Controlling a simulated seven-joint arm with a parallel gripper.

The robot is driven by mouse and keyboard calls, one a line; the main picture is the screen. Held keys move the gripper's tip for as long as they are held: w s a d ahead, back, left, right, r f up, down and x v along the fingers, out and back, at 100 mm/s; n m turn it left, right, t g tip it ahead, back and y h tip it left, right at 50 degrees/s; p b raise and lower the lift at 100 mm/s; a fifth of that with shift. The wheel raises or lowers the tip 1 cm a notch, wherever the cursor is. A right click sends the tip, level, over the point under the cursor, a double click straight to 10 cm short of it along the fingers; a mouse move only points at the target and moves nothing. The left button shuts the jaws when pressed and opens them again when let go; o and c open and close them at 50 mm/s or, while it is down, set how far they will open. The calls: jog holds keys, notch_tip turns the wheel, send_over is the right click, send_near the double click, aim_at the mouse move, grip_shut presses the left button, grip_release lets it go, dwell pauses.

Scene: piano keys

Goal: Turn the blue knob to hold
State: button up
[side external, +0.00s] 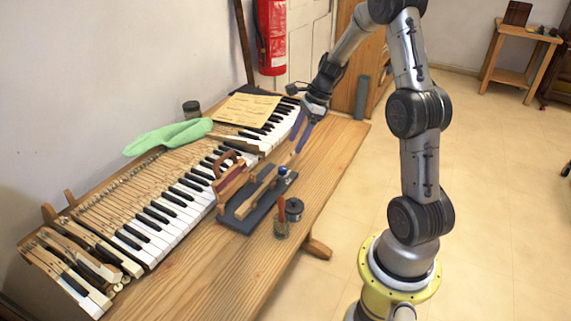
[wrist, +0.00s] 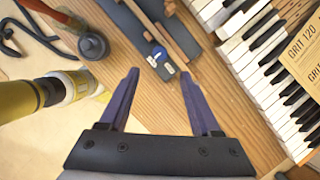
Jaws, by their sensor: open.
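The blue knob (side external: 282,171) sits at the far end of a dark board (side external: 243,222) that carries wooden blocks, on the bench in front of the piano keys. In the wrist view the knob (wrist: 156,55) is small and blue, with pale markings beside it that are too small to read. My gripper (side external: 298,140) is above the bench, beyond the knob in the side view, its purple fingers pointing down. In the wrist view my gripper (wrist: 160,73) is open and empty, with the knob ahead between its fingertips, not visibly touching. The knob's exact angle cannot be told.
The keyboard (side external: 170,215) runs along the wall side, with a green cloth (side external: 168,136) and sandpaper (side external: 246,108) on it. A wooden-handled tool (side external: 229,181) stands left of the knob. The bench's far right is clear.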

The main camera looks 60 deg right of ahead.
aim_at(284, 168)
jog(key=x, duration=0.9)
jog(key=shift+f, duration=0.15)
grip_shut()
